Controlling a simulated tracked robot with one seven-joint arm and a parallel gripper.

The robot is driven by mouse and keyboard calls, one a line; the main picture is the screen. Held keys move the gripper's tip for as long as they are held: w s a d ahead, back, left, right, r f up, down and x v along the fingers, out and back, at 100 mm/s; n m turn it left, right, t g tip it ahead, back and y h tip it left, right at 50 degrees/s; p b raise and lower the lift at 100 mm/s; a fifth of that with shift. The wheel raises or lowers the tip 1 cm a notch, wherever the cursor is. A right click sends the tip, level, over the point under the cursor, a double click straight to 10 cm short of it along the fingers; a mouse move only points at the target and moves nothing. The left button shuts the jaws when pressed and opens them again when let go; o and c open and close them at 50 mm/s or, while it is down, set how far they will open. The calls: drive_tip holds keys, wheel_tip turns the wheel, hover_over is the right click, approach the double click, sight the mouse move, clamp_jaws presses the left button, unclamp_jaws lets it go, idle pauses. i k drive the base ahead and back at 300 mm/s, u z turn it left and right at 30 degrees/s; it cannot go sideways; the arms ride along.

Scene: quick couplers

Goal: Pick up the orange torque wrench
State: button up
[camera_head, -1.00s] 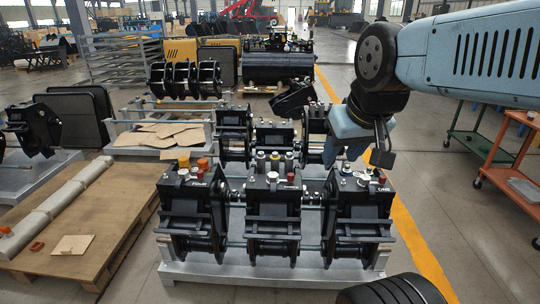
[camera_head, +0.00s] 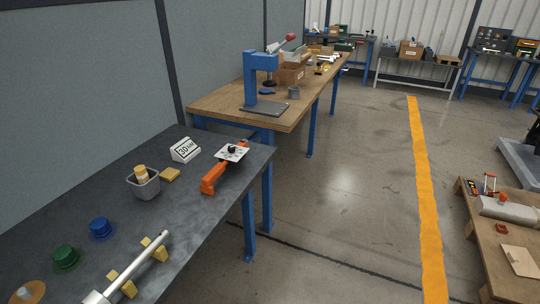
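An orange tool, which looks like the orange torque wrench (camera_head: 212,180), lies on the dark workbench (camera_head: 215,220) near its right edge. Its thick orange end points toward the front left. A white plate with a black knob (camera_head: 232,151) sits over or against its far part, and I cannot tell which. A silver bar-like tool (camera_head: 132,268) rests on yellow supports at the front of the same bench. My gripper is not in view now.
A white sign marked 30 (camera_head: 185,150), a grey cup (camera_head: 144,184), a yellow block (camera_head: 170,175) and blue (camera_head: 101,227) and green (camera_head: 66,256) caps stand on the bench. A wooden bench with a blue press (camera_head: 262,80) stands behind.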

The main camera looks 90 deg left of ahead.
sight(242, 150)
drive_tip(key=u, duration=0.25)
drive_tip(key=i, duration=0.2)
drive_tip(key=u, duration=3.1)
drive_tip(key=k, duration=0.85)
drive_tip(key=u, duration=0.2)
drive_tip(key=i, duration=0.85)
drive_tip(key=z, duration=0.05)
